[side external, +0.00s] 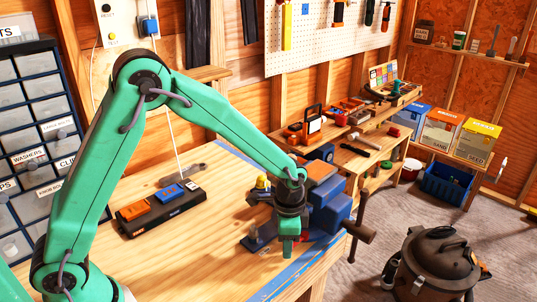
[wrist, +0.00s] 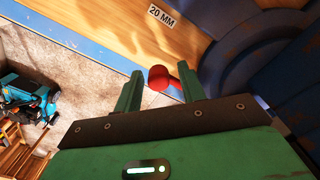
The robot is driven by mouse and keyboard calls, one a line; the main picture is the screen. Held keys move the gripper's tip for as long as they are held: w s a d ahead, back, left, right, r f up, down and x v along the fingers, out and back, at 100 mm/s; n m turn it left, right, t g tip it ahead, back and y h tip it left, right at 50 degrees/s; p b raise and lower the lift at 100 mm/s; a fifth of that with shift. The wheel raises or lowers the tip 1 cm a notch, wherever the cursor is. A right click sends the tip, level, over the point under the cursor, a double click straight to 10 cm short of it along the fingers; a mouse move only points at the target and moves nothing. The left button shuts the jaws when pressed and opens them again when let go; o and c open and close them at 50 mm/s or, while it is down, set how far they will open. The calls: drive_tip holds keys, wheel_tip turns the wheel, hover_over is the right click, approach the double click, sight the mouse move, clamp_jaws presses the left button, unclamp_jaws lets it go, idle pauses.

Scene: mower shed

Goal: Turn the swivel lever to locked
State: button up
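The swivel lever shows in the wrist view as a red ball knob (wrist: 159,77) with a short red arm running to its right. It lies between the two green fingers of my gripper (wrist: 160,70), which stand apart on either side of it. I cannot tell whether either finger touches the knob, or at what depth it lies. In the side view my gripper (side external: 288,248) points down beside the blue vise (side external: 330,212) at the bench edge. The knob is not clear there, and the lever's locked mark is not visible.
The bench (side external: 215,240) has a blue edge strip (wrist: 75,47) and a "20 MM" label (wrist: 161,16). The vise handle (side external: 357,230) juts out right. A shop vacuum (side external: 437,265) stands on the floor.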

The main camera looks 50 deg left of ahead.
drive_tip(key=shift+o, duration=0.2)
drive_tip(key=shift+d+r, duration=0.1)
drive_tip(key=shift+r, duration=0.1)
drive_tip(key=shift+w+r, duration=0.1)
drive_tip(key=shift+r, duration=0.3)
wheel_tip(320, 180, up, 6)
drive_tip(key=shift+f, duration=0.1)
drive_tip(key=shift+r, duration=0.5)
drive_tip(key=shift+r, duration=0.25)
drive_tip(key=s+a+r+n+t, duration=0.3)
drive_tip(key=s+a+r+n, duration=0.1)
drive_tip(key=s+a+r, duration=0.6)
drive_tip(key=s+a+r+n+t, duration=0.2)
drive_tip(key=s+n, duration=0.3)
drive_tip(key=s, duration=0.5)
drive_tip(key=shift+s+a+r+t, duration=0.3)
drive_tip(key=shift+a+r, duration=0.15)
drive_tip(key=shift+r, duration=0.15)
